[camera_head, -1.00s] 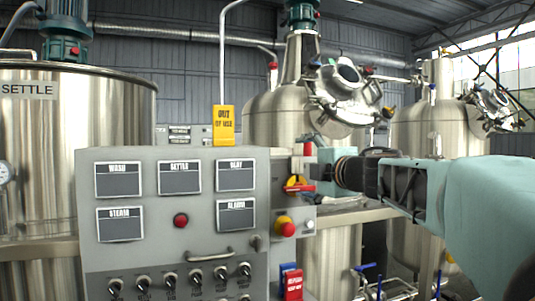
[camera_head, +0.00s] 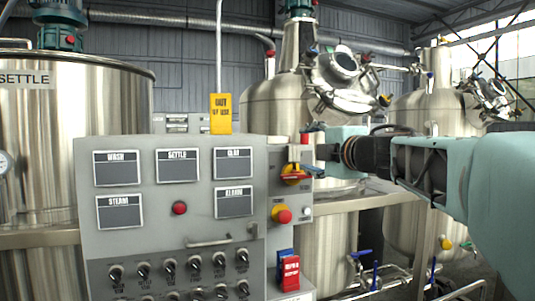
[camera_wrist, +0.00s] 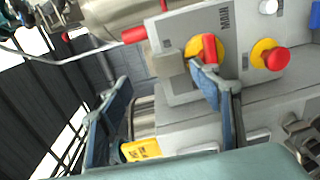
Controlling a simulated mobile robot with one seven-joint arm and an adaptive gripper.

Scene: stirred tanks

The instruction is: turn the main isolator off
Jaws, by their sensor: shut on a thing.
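The main isolator is a yellow disc (camera_head: 287,168) with a red handle (camera_head: 296,174) on the narrow grey side panel. In the wrist view the red handle (camera_wrist: 210,48) crosses the yellow disc (camera_wrist: 192,47), beside the printed word MAIN. My gripper (camera_head: 320,158) reaches in from the right to the isolator. In the wrist view my gripper (camera_wrist: 162,75) shows one blue finger at the red handle, covering its lower end. The other finger shows farther left.
A red emergency button on yellow (camera_head: 281,214) sits just below the isolator. A beige block (camera_wrist: 168,63) and a red cylinder (camera_wrist: 133,35) are close to the fingers. The wide control panel (camera_head: 145,241) stands left. Steel tanks (camera_head: 275,110) stand behind.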

